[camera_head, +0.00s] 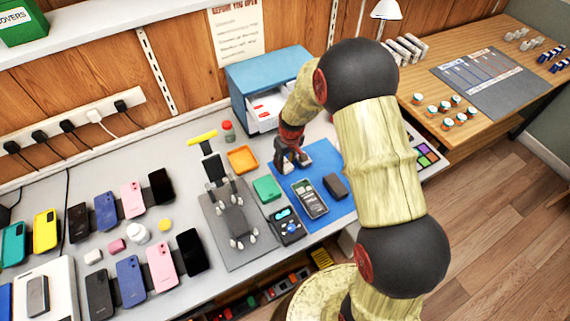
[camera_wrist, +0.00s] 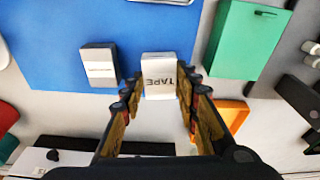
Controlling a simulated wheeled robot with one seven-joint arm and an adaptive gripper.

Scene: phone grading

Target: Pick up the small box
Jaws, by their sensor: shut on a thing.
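The small white box (camera_wrist: 159,84) marked "TAPE" is between my fingertips in the wrist view. My gripper (camera_wrist: 158,88) is shut on it, one finger on each side. In the head view my gripper (camera_head: 293,160) points down at the back left part of the blue mat (camera_head: 342,206). There my fingers and arm mostly hide the box. I cannot tell whether the box touches the surface below. A dark grey box with a white label (camera_wrist: 99,66) lies to the left of the held box in the wrist view.
A green block (camera_head: 267,188) and an orange tray (camera_head: 242,158) are left of my gripper. Phones fill the left.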

